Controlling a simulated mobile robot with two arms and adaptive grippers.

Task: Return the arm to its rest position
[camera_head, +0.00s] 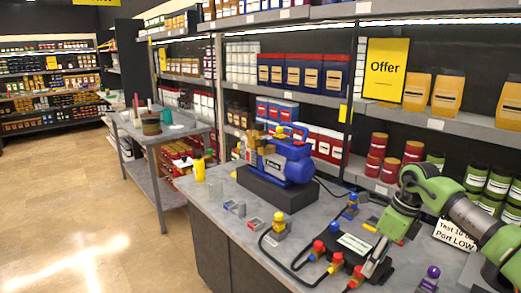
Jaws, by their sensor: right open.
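My right arm is green and grey and comes in from the right over the grey workbench (222,231). Its gripper (371,272) points down at the front right of the bench, close to a black device (347,249) with red, blue and yellow fittings and black hoses. The gripper is small in view, and I see nothing held in it. I cannot tell whether it touches the device. A blue vacuum pump (288,162) stands on a dark block (276,190) further back on the bench. My left gripper is out of view.
A white sign (456,235) stands at the right near my arm. A purple-topped part (431,277) stands right of the gripper. Small metal fittings (236,208) and a yellow bottle (199,168) are on the left part of the bench. Stocked shelves rise behind it.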

